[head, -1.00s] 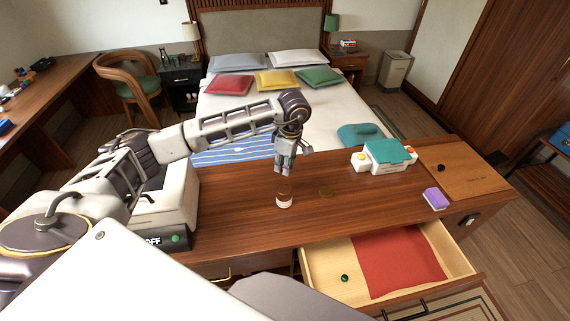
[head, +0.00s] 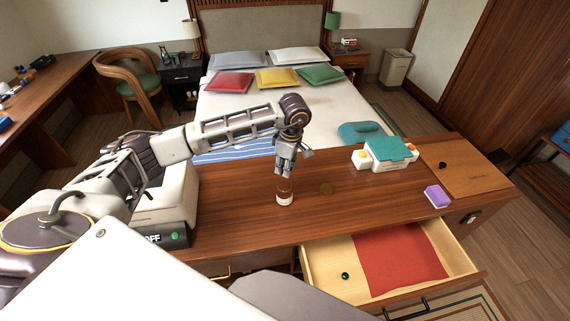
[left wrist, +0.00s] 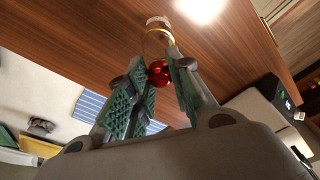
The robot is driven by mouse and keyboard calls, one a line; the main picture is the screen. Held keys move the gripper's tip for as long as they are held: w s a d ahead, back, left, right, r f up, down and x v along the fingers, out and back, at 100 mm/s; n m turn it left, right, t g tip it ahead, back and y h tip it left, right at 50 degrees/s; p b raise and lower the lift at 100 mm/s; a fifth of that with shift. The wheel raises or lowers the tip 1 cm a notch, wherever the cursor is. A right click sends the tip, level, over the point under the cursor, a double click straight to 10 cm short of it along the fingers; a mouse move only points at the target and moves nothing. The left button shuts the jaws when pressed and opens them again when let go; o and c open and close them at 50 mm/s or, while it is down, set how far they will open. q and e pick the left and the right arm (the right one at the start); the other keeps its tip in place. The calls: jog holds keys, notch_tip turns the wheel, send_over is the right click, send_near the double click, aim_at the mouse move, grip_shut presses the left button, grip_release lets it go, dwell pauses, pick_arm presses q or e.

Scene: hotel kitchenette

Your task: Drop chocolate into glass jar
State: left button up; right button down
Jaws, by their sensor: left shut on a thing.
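The glass jar (head: 284,199) stands upright on the wooden counter, with a pale label and a brownish upper part. My left gripper (head: 284,173) points down directly above the jar, its fingertips close to the rim. In the left wrist view, the fingers (left wrist: 158,85) are shut on a shiny red round chocolate (left wrist: 158,72). Whether the chocolate is inside the opening cannot be told. The chocolate is hidden in the head view. My right gripper is out of view.
A teal-and-white box (head: 389,151), a purple block (head: 437,196) and a wooden board (head: 460,170) are on the counter's right. An open drawer (head: 330,257) below holds a red cloth and a small green round thing (head: 345,276).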

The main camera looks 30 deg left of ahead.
pick_arm(q)
jog(key=shift+f+b, duration=0.6)
jog(key=shift+f, duration=1.1)
dwell(0.4)
jog(key=o, duration=0.8)
jog(key=shift+r, duration=0.15)
notch_tip(320, 180, up, 12)
jog(key=d, duration=0.1)
jog(key=shift+d+f, duration=0.2)
dwell(1.0)
